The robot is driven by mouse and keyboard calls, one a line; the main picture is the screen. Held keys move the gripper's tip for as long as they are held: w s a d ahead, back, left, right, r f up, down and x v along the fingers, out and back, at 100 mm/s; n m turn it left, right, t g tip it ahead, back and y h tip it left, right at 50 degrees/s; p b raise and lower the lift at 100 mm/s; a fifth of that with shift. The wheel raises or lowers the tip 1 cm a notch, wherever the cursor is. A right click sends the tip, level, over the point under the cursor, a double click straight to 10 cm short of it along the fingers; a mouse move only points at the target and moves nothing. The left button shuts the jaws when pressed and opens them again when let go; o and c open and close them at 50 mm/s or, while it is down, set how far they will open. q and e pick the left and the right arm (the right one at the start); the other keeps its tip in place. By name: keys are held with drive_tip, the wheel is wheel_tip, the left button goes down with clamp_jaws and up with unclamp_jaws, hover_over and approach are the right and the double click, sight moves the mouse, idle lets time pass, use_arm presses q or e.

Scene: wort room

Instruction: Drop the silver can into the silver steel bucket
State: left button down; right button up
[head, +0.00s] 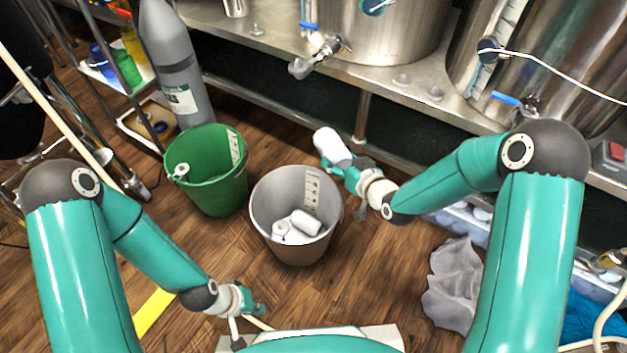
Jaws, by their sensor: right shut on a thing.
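A silver-white can (331,147) is held in my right gripper (346,167), tilted, above and to the right of the bucket's rim. The silver steel bucket (290,245) stands on the wooden floor in the middle of the view. White and silver cylindrical things (304,223) lie inside it. My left gripper (252,303) is low, in front of and to the left of the bucket, and apart from it. Its fingers are small and partly hidden, so I cannot tell whether they are open.
A steel bench (270,42) with large tanks (392,30) runs along the back. A crumpled translucent bag (455,290) lies at right.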

drive_tip(key=s+a+f+n+g+y+b, duration=0.3)
drive_tip(key=a+f+n+g+y, duration=0.2)
drive_tip(key=f, duration=0.5)
drive_tip(key=shift+a+f+n+y, duration=0.4)
drive_tip(key=shift+a+n, duration=0.4)
drive_tip(key=shift+a, duration=0.25)
drive_tip(key=shift+r, duration=0.1)
drive_tip(key=o, duration=0.9)
drive_tip(key=v, duration=1.1)
drive_tip(key=shift+d+r, duration=0.15)
drive_tip(key=shift+d, duration=0.25)
drive_tip(key=shift+s, duration=0.1)
